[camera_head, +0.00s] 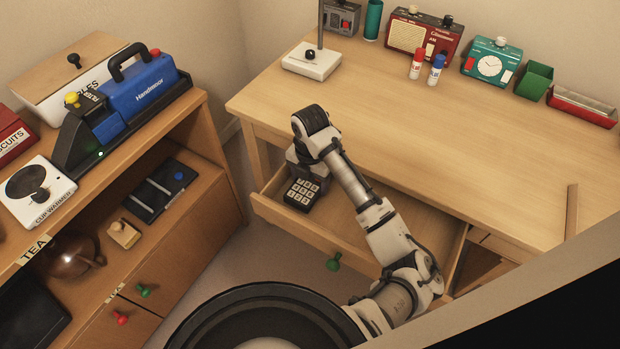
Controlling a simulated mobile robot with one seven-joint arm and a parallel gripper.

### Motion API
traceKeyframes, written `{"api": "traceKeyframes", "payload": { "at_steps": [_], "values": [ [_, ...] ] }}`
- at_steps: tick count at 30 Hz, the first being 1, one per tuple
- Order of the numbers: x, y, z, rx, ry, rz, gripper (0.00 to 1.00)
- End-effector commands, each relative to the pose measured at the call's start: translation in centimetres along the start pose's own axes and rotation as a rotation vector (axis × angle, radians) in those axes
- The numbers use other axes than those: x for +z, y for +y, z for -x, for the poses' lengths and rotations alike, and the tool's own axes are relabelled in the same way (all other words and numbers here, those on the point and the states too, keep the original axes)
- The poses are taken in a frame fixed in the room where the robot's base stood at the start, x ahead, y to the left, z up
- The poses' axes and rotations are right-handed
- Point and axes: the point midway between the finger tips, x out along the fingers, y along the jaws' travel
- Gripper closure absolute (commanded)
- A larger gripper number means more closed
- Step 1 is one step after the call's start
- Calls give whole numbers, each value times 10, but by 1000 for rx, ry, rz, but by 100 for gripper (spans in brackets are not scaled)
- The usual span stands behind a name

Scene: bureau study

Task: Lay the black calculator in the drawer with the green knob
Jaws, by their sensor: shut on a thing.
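The black calculator (301,194) with pale keys shows just below the end of my arm, over the left part of an open desk drawer (330,216). Its keys face the camera, and its upper part is hidden by my gripper. The drawer is pulled out of the wooden desk and has a green knob (334,261) on its front. My gripper (303,178) points down at the drawer and is shut on the calculator; its fingertips are mostly hidden. I cannot tell whether the calculator touches the drawer floor.
The left cabinet also has a green knob (144,290) and a red knob (122,318). A lamp base (312,62), radio (424,36), teal clock (490,64) and glue bottles (435,70) stand along the desk's back. The desktop's middle is clear.

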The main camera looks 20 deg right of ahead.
Motion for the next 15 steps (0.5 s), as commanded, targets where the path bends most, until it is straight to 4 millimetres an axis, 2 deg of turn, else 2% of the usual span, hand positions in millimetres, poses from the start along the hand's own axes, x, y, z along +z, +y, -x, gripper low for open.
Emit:
{"api": "traceKeyframes", "payload": {
  "at_steps": [1, 2, 6, 15],
  "values": [
    [0, 0, -3, 0, 0, 0, 64],
    [0, 0, -3, 0, 0, 0, 31],
    [0, 0, -2, 0, 0, 0, 13],
    [0, 0, -1, 0, 0, 0, 11]
  ]
}}
